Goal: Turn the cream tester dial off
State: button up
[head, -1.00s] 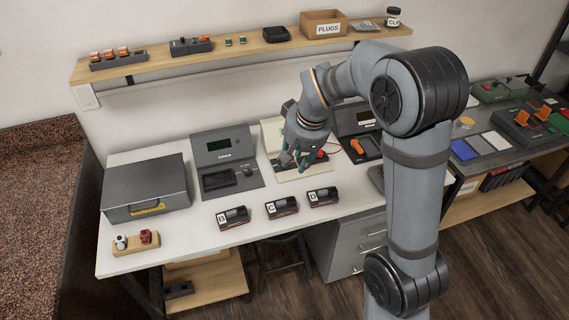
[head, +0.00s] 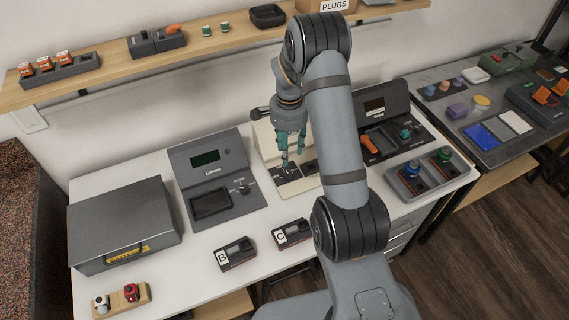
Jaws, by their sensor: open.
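The cream tester (head: 266,150) stands on the white bench between the grey Calibrate-style unit and a dark unit. It has a cream upright back and a dark panel on its sloping base. My gripper (head: 290,163), with teal fingers, points down just above and in front of its base. The jaws are open and nothing shows between them. I cannot make out the tester's dial; my gripper and arm cover part of the tester. Whether the fingers touch it I cannot tell.
The grey unit with a screen (head: 223,172) stands close on the left. The dark unit with an orange handle (head: 384,104) and a grey tray (head: 408,193) are on the right. Modules B (head: 234,256) and C (head: 291,234) lie in front. A grey box (head: 122,222) is at left.

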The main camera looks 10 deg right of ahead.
aim_at(288, 174)
jog(key=shift+m, duration=0.6)
notch_tip(288, 174, down, 11)
jog(key=shift+r+p, duration=0.2)
jog(key=shift+p, duration=0.75)
grip_shut()
